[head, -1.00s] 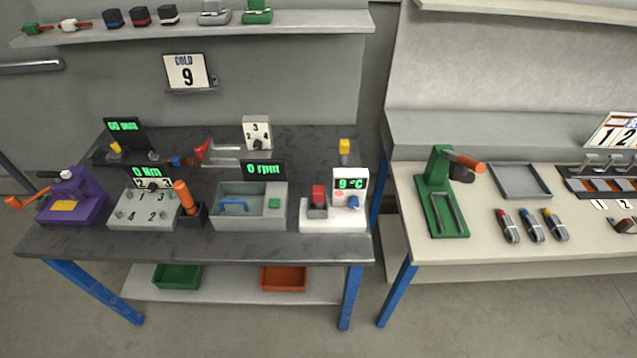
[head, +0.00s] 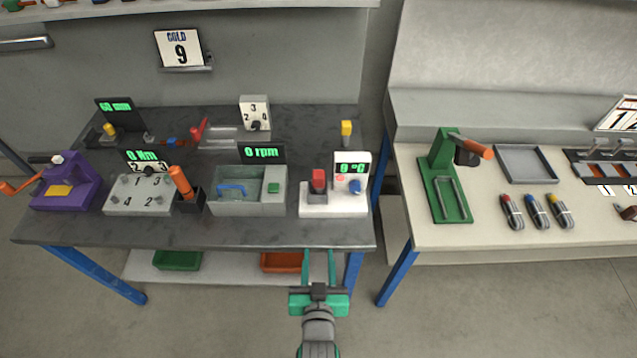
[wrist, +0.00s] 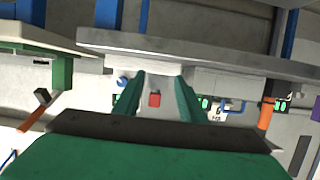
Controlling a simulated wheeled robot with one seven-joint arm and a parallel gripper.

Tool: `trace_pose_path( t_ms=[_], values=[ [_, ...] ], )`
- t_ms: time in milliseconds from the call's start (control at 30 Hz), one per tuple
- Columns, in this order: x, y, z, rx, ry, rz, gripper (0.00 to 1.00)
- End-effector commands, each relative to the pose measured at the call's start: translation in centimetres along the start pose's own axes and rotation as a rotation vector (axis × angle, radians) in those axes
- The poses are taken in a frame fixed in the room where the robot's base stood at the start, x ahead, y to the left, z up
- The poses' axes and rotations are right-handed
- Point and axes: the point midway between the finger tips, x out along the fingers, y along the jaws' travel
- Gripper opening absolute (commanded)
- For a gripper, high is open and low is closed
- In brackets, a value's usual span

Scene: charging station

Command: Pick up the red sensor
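The other is a red-capped grey piece with a coiled cable (head: 511,211) on the right-hand table, beside similar blue-capped and yellow-capped pieces. My green gripper (head: 320,258) is open and empty in front of the dark bench's front edge, below the white station. In the wrist view, the red block (wrist: 155,99) shows between the two spread fingers, apart from them.
The dark bench (head: 60,232) carries a purple press (head: 68,183), a grey numbered block and a grey basin (head: 230,204). A green stand (head: 445,183) and an empty grey tray (head: 525,177) are on the right table. A gap separates the two tables. Red and green bins sit below.

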Motion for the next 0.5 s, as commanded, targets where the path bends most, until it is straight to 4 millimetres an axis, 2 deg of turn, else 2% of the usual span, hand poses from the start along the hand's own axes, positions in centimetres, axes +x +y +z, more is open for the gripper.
trace_pose_path(
  t_ms=[33,200,333,500],
  values=[
    [1.5,0.0,-1.6,0.000,0.004,0.000,0.38],
    [5.4,0.1,-5.7,-0.002,-0.015,-0.002,0.38],
    [7.8,0.1,-9.0,-0.004,-0.031,-0.003,0.38],
    [9.6,0.1,-12.5,-0.008,-0.051,-0.004,0.38]
  ],
)
